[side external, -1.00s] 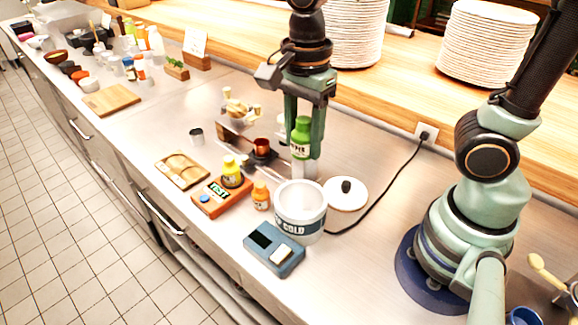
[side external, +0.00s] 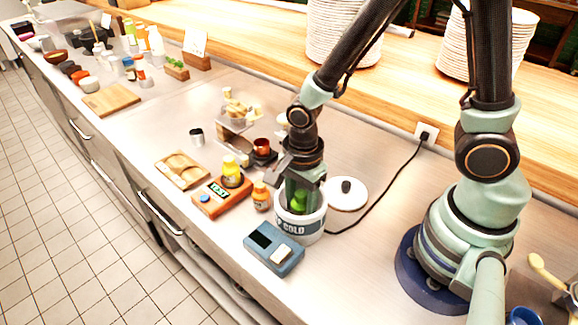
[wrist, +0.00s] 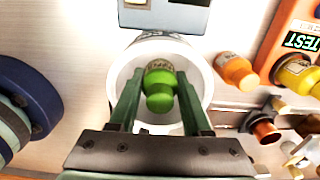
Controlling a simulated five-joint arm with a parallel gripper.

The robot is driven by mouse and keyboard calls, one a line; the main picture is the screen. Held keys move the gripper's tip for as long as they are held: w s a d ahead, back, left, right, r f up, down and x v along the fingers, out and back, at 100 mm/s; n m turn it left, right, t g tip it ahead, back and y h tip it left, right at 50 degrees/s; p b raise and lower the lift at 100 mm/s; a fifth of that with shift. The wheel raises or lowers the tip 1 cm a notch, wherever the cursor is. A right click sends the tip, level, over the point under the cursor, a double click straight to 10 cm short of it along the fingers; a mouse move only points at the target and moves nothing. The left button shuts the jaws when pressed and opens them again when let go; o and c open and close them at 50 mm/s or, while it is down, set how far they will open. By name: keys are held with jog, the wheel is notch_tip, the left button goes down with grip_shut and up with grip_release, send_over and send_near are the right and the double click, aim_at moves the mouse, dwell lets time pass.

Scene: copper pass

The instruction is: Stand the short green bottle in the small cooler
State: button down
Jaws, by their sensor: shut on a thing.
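The short green bottle (wrist: 160,82) is between the fingers of my gripper (wrist: 158,92), which is shut on it. In the side view the green bottle (side external: 298,200) is inside the mouth of the small cooler (side external: 302,229), a white round tub with "COLD" lettering. My gripper (side external: 300,198) points down into the cooler. In the wrist view the cooler's white wall (wrist: 204,72) surrounds the bottle. The bottle looks about upright. Its base is hidden, so I cannot tell whether it touches the cooler's floor.
A white lid (side external: 346,203) with a black knob lies behind the cooler. A blue scale (side external: 273,262) stands in front. An orange bottle (side external: 261,196) and a yellow bottle (side external: 231,170) on an orange tester (side external: 208,203) stand to the left. A black cable runs right.

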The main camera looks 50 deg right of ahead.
aim_at(301, 193)
jog(key=shift+f, duration=1.2)
jog(key=shift+f, duration=0.15)
jog(key=c, duration=0.6)
grip_release()
notch_tip(301, 193, up, 12)
jog(key=shift+r, duration=0.15)
jog(key=shift+w+d+r+n+t, duration=0.15)
jog(key=shift+d+r+n+t, duration=0.8)
jog(key=shift+d+r+n, duration=1.45)
jog(key=shift+w+d+r+n+t, duration=0.2)
jog(key=shift+d+r+n+t, duration=0.95)
jog(key=shift+n, duration=2.45)
jog(key=shift+w+d+r+n+t, duration=0.15)
jog(key=shift+d+r+n+t, duration=0.75)
jog(key=shift+r+n, duration=1.7)
